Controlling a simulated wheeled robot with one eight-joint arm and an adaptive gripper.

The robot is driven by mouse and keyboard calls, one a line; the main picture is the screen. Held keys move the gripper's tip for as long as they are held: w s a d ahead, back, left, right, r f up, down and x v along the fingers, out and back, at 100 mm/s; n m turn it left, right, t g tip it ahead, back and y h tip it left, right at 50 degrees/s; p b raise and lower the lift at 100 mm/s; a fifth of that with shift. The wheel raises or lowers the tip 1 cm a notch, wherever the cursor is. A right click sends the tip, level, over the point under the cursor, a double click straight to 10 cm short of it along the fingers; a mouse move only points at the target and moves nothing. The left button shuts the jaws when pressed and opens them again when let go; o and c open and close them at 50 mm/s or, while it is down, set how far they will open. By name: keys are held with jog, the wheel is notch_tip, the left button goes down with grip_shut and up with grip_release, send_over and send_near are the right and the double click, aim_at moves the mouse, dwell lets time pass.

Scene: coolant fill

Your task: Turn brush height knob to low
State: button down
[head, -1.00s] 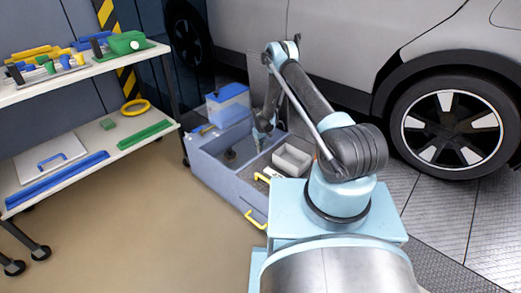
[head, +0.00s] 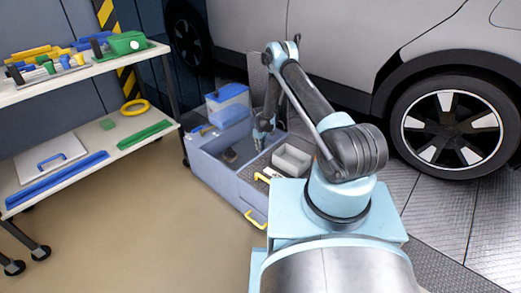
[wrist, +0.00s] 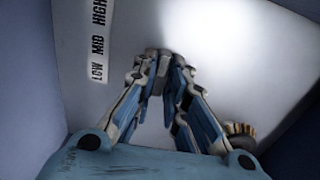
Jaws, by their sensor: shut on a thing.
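The label strip (wrist: 98,42) reading LOW, MID, HIGH runs along a pale panel in the wrist view. My gripper (wrist: 162,68) has its fingertips together beside this strip, nearest the MID part. A small grey piece shows between the fingertips, and the jaws are shut on it. It appears to be the brush height knob, mostly hidden by the fingers, so its pointing direction cannot be told. In the head view my gripper (head: 264,127) reaches down into the grey-blue machine (head: 215,163).
A brown brush-like part (wrist: 240,130) is right of my fingers, and a dark block (head: 229,156) lies in the machine's left bay. A grey bin (head: 291,160), a blue-lidded box (head: 229,103) and yellow handles are close by. The car (head: 345,40) stands behind; a shelf cart (head: 75,150) stands left.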

jog(key=c, duration=1.6)
grip_release()
jog(key=shift+r, duration=0.1)
notch_tip(320, 180, up, 12)
